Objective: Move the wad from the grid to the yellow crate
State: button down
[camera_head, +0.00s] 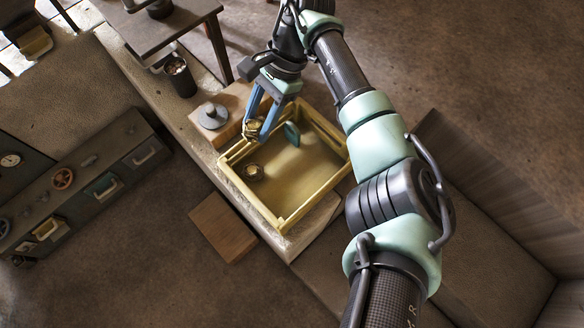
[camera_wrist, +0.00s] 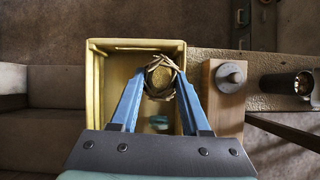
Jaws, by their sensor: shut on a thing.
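My gripper (camera_head: 259,129) is shut on the wad (camera_wrist: 160,78), a crumpled brownish-tan clump held between the blue fingertips. The wad also shows in the head view (camera_head: 252,128), near the upper left rim of the yellow crate. The yellow crate (camera_head: 275,223) is an open rectangular box on a bench. In the wrist view the wad lies over the crate (camera_wrist: 95,100). I see no grid that I can name.
A wooden block (camera_head: 235,98) with a grey knobbed weight (camera_head: 212,115) stands beside the crate. A dark cup (camera_head: 180,76) stands farther up the bench. A wooden box (camera_head: 223,227) is below the bench. The crate's floor is mostly clear.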

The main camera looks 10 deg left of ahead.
jog(key=w+d+m+t+y+b, duration=0.1)
jog(key=w+m+t+y, duration=0.15)
jog(key=m, duration=0.25)
jog(key=m+t+h+b, duration=0.1)
jog(key=m+t+b, duration=0.35)
jog(key=m, duration=0.75)
send_over(319, 162)
jog(key=s+d+p, duration=0.1)
jog(key=p, duration=0.1)
notch_tip(319, 162, down, 8)
jog(key=t, duration=0.1)
jog(key=f, duration=0.3)
jog(key=f+b, duration=0.1)
jog(key=f, duration=0.1)
jog(key=shift+s+d+f, duration=0.2)
jog(key=shift+d+f, duration=0.1)
jog(key=shift+d, duration=0.1)
jog(key=shift+f+b, duration=0.3)
jog(key=shift+f, duration=2)
jog(key=shift+f, duration=0.1)
jog(key=c, duration=0.7)
grip_release()
